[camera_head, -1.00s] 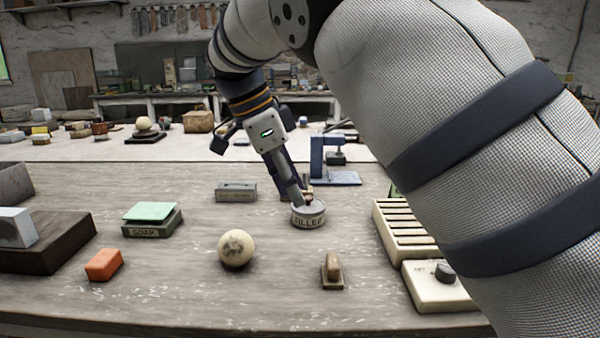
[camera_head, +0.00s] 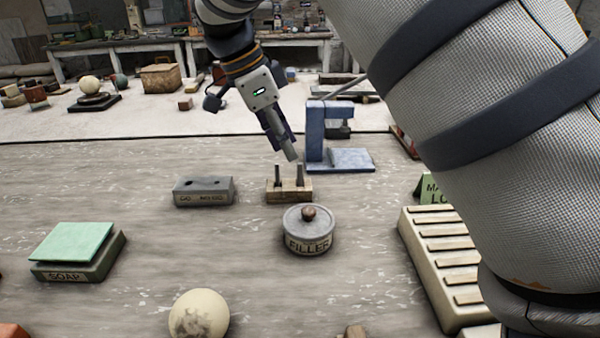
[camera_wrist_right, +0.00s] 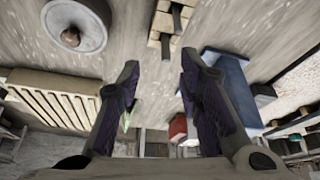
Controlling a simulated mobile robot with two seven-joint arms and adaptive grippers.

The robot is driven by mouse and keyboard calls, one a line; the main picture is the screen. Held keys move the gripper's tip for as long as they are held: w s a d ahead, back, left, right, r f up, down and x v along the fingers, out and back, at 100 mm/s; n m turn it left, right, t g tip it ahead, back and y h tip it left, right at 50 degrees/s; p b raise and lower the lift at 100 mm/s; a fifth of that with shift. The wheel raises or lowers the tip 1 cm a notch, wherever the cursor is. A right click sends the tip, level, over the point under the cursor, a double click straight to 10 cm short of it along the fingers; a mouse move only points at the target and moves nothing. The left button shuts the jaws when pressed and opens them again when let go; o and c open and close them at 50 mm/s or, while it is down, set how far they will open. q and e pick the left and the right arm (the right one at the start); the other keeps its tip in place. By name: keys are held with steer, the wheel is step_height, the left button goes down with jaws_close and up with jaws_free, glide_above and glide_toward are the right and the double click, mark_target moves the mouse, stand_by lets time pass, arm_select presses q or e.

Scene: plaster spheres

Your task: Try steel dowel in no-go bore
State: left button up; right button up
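A grey gauge block (camera_head: 204,192) marked GO and NO-GO stands on the bench with two dark bores in its top. To its right, a small wooden holder (camera_head: 289,194) carries two upright dark grey dowels, a left one (camera_head: 277,173) and a right one (camera_head: 300,175); I cannot tell which is steel. The holder also shows at the top of the right wrist view (camera_wrist_right: 160,24). My right gripper (camera_head: 287,150) is just above and behind the dowels. Its fingers (camera_wrist_right: 158,82) are spread with nothing between them in the right wrist view. My left gripper is not in view.
A round FILLER tin (camera_head: 309,232) stands in front of the holder. A blue press (camera_head: 318,135) is close behind it to the right. A slotted cream rack (camera_head: 440,265), a soap box (camera_head: 75,255) and a plaster sphere (camera_head: 199,314) stand nearer. Bench between block and soap is clear.

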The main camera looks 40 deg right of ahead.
mark_target(300, 163)
steer(key=x, duration=0.7)
steer(key=shift+w+d+f, duration=0.15)
steer(key=shift+w+d, duration=0.05)
steer(key=shift+d, duration=0.25)
jaws_close()
